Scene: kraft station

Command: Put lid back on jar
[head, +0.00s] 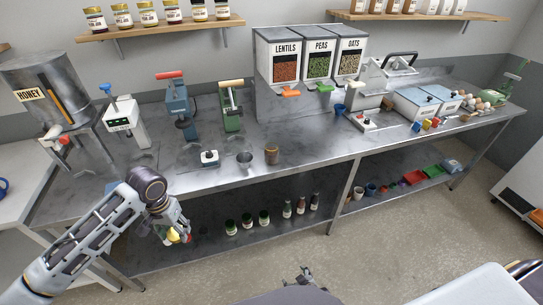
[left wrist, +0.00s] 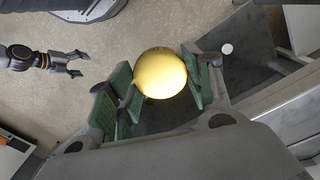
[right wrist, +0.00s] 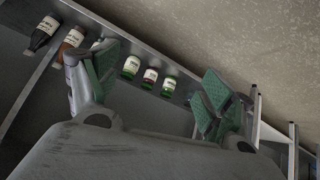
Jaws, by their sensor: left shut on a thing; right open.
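My left gripper (head: 180,236) is shut on a round, smooth yellow thing (left wrist: 160,73), which looks like a lid. In the head view the yellow thing (head: 172,237) is small and partly covered by the fingers, in front of the bench's lower shelf. I cannot tell whether a jar is under it. My right gripper (head: 305,279) is low at the bottom of the head view, open and empty. Its spread fingers (right wrist: 155,90) frame the lower shelf. Small green jars (head: 247,220) stand on that shelf. They also show in the right wrist view (right wrist: 150,78).
Dark bottles (head: 301,206) stand right of the green jars. Jars (head: 147,14) line a wall shelf. The floor (head: 400,240) is clear at right.

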